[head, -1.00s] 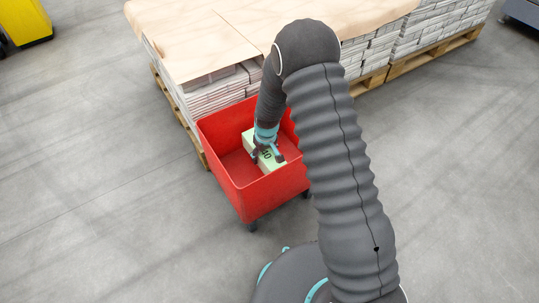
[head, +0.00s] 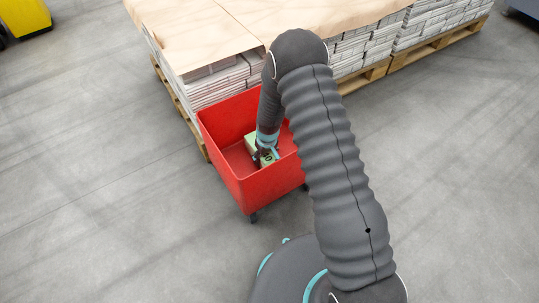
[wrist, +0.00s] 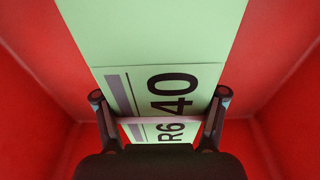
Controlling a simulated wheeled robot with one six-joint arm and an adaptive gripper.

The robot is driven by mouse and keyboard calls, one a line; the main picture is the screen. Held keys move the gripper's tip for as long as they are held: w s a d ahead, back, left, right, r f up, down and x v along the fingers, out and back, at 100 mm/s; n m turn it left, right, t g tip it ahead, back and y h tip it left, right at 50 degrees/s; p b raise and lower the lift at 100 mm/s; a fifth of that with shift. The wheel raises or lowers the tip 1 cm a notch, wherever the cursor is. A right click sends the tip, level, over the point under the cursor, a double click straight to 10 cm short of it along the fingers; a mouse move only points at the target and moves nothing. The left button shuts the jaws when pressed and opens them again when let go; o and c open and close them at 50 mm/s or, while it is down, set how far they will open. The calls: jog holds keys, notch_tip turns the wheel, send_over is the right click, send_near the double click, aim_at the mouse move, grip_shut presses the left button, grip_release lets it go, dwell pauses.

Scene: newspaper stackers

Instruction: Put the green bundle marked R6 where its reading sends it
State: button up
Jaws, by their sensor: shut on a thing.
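The green bundle marked R6 (head: 268,157) is inside a red wheeled tub (head: 258,192), low near its floor. In the wrist view the pale green bundle (wrist: 155,35) carries a label reading 40 and R6, with a grey bar beside the figures. My gripper (head: 265,155) reaches down into the tub and is shut on the bundle. In the wrist view, my gripper (wrist: 160,95) has one finger against each long side of it. The wrist housing hides the near end of the bundle. Whether the bundle touches the tub floor cannot be told.
Pallets of stacked newspapers (head: 215,85) with brown cover sheets (head: 195,35) stand right behind the tub. Red tub walls (wrist: 40,70) surround the bundle closely. A yellow object (head: 25,15) is at the far left. The grey floor (head: 90,200) at left is clear.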

jog(key=o, duration=1.8)
jog(key=shift+f, duration=0.1)
jog(key=r, duration=0.8)
jog(key=s+r, duration=0.1)
jog(key=r, duration=0.3)
jog(key=shift+s+d+r+p, duration=0.1)
jog(key=shift+d+r+p, duration=0.05)
jog(key=shift+d+p, duration=0.2)
